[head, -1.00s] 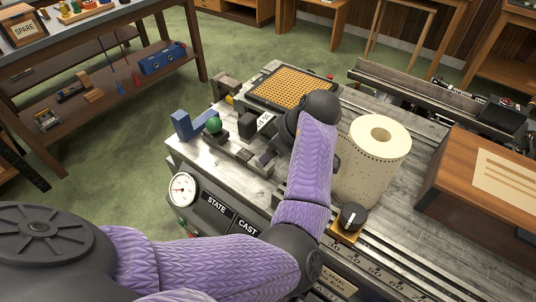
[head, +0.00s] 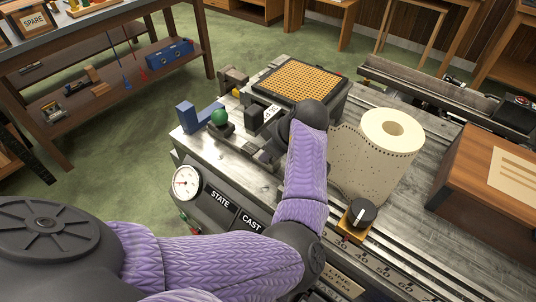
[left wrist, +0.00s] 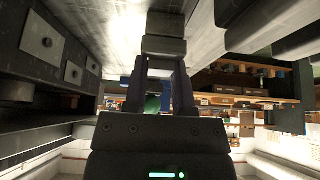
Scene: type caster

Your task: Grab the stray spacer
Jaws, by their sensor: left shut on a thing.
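My left gripper (head: 252,146) is low over the left end of the type caster's worktop (head: 200,150). My wrist and forearm hide much of it in the head view. In the left wrist view the gripper (left wrist: 163,62) is shut, and a small grey block (left wrist: 164,24) shows at its fingertips. It is the likely spacer, but its shape and markings are not clear. A green ball knob (head: 219,117) stands on a dark base just left of the gripper; something green (left wrist: 152,103) also shows between the fingers in the wrist view. My right gripper is not in view.
A blue angled piece (head: 194,117) stands at the worktop's left edge. Behind the gripper are a labelled dark block (head: 271,113) and an amber key grid (head: 300,78). A perforated paper roll (head: 375,165) and a black knob (head: 361,213) stand to the right.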

